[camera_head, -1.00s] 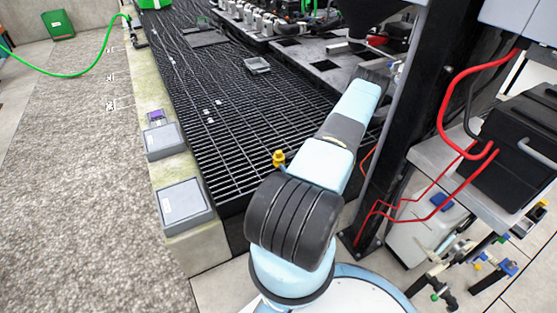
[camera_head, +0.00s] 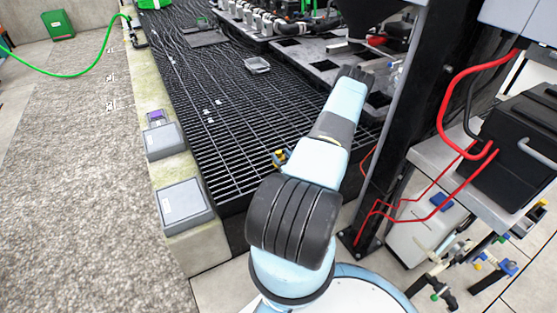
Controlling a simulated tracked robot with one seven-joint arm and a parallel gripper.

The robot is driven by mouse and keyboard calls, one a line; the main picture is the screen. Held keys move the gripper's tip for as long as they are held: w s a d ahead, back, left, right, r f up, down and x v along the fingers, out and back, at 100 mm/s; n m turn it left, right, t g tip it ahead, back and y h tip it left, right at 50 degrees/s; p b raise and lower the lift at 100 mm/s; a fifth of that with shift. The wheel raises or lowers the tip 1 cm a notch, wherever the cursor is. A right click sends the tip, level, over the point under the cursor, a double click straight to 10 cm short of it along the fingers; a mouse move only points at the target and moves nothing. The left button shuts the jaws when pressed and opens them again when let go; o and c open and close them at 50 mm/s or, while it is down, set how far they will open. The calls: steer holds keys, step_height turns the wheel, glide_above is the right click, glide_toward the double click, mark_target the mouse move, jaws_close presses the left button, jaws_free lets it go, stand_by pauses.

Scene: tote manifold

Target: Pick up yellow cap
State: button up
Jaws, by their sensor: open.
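A small yellow piece (camera_head: 277,163), which may be the yellow cap, shows just left of my arm, near the front edge of the black grating. A small dark and bluish part covers some of it. I cannot tell whether that part belongs to my gripper. My arm reaches from the bottom centre up over the grating to a dark ribbed joint. What lies beyond or behind that joint is hidden, and I cannot make out my gripper's fingers.
Black grating (camera_head: 225,130) lies left of my arm, with a small grey tray (camera_head: 257,65) on it. Grey boxes (camera_head: 184,203) line the concrete curb. A black post (camera_head: 405,130) stands close on the right, with red cables (camera_head: 446,100) and a black case (camera_head: 515,150) beyond.

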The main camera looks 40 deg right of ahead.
mark_target(280, 154)
steer(key=x, duration=0.4)
steer(key=shift+w+r, duration=0.15)
steer(key=shift+w, duration=0.15)
steer(key=c, duration=1.1)
steer(key=shift+c, duration=0.2)
